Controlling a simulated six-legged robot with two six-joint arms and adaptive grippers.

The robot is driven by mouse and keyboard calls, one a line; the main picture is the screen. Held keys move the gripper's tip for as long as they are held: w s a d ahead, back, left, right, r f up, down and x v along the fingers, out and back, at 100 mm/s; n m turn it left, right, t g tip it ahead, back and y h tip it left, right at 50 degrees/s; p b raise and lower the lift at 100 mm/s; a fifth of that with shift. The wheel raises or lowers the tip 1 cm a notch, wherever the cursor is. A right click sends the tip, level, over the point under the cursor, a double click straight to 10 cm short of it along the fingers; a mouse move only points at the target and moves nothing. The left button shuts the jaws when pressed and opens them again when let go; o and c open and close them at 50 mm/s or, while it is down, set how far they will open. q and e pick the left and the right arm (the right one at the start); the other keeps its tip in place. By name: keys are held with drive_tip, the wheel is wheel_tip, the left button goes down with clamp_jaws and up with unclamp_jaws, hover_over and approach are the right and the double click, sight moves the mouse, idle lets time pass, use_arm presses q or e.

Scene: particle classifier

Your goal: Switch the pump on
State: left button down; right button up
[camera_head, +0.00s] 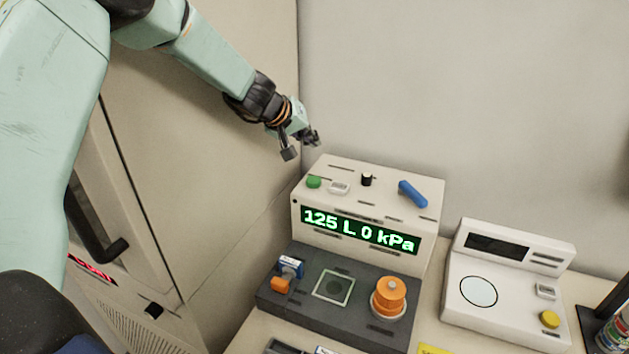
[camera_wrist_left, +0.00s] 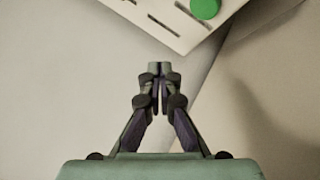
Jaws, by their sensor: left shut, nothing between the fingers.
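The pump unit (camera_head: 370,264) is a cream box with a dark grey base, and its green display (camera_head: 360,229) reads "125 L 0 kPa". On its top are a green button (camera_head: 314,182), a white rocker-like switch (camera_head: 339,188), a black knob (camera_head: 367,180) and a blue lever (camera_head: 412,194). The green button also shows at the top of the left wrist view (camera_wrist_left: 205,8). My left gripper (camera_head: 302,147) is above and behind the unit's left rear corner, apart from the button. Its fingers meet with nothing between them in the left wrist view (camera_wrist_left: 160,68). My right gripper is out of view.
The grey base carries an orange knob (camera_head: 388,296), a small blue-and-white part (camera_head: 291,267) and a framed square (camera_head: 334,287). A white scale-like device (camera_head: 510,287) with a yellow button stands to the right. Walls close in behind and left.

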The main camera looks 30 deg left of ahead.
sight(311, 181)
use_arm(q)
wheel_tip(311, 181, down, 8)
drive_tip(key=b, duration=0.6)
drive_tip(key=shift+w+r, duration=0.1)
drive_tip(key=shift+w+a+f+b, duration=0.15)
drive_tip(key=shift+a+f+b, duration=0.05)
drive_tip(key=shift+f+b, duration=0.15)
drive_tip(key=shift+s+d+r, duration=0.2)
drive_tip(key=shift+s+r, duration=0.15)
drive_tip(key=shift+w+a+f, duration=0.15)
drive_tip(key=shift+w+f, duration=0.1)
drive_tip(key=shift+w, duration=0.05)
drive_tip(key=shift+s+r, duration=0.25)
drive_tip(key=shift+w+f, duration=0.2)
drive_tip(key=shift+s, duration=0.1)
